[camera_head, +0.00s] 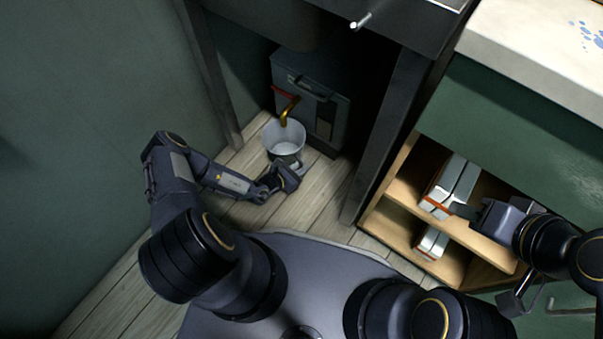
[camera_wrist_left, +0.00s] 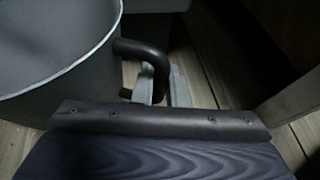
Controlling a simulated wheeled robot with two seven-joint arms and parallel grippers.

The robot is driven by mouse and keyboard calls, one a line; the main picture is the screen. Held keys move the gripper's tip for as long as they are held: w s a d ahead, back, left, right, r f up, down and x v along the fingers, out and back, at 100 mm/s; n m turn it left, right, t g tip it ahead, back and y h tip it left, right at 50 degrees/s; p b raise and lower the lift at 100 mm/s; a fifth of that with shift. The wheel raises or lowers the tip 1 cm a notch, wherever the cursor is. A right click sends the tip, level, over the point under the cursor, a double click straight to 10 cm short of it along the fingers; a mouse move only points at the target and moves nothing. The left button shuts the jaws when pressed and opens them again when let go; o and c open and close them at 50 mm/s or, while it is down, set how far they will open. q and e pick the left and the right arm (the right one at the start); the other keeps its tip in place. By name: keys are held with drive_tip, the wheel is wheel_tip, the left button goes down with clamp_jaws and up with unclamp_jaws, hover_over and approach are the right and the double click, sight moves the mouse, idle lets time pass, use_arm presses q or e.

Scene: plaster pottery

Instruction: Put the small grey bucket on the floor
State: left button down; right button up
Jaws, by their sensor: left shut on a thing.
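The small grey bucket (camera_head: 284,141) is upright under a brass spout, low in the alcove by the floor. I cannot tell whether its base touches the floor. My left gripper (camera_head: 291,166) is at its near side, shut on its handle. In the left wrist view, the bucket (camera_wrist_left: 55,55) fills the upper left, with a pale rim, and its dark curved side handle (camera_wrist_left: 150,58) meets my left gripper's fingers (camera_wrist_left: 164,86). My right gripper (camera_head: 462,211) is at the open shelf on the right, its fingertips close to a white box; its jaw opening is unclear.
A dark metal box unit (camera_head: 318,97) with the brass spout (camera_head: 287,112) stands behind the bucket, between dark table legs. Wooden floor (camera_head: 320,205) is clear to the bucket's near right. The wooden shelf (camera_head: 399,196) holds white boxes (camera_head: 450,184). A green wall (camera_head: 70,130) bounds the left.

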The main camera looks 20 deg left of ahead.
use_arm(q)
drive_tip(key=shift+w+f+b, duration=0.15)
drive_tip(key=shift+f+b, duration=1.55)
drive_tip(key=shift+f, duration=0.65)
drive_tip(key=c, duration=1.5)
unclamp_jaws()
drive_tip(key=shift+o, duration=0.2)
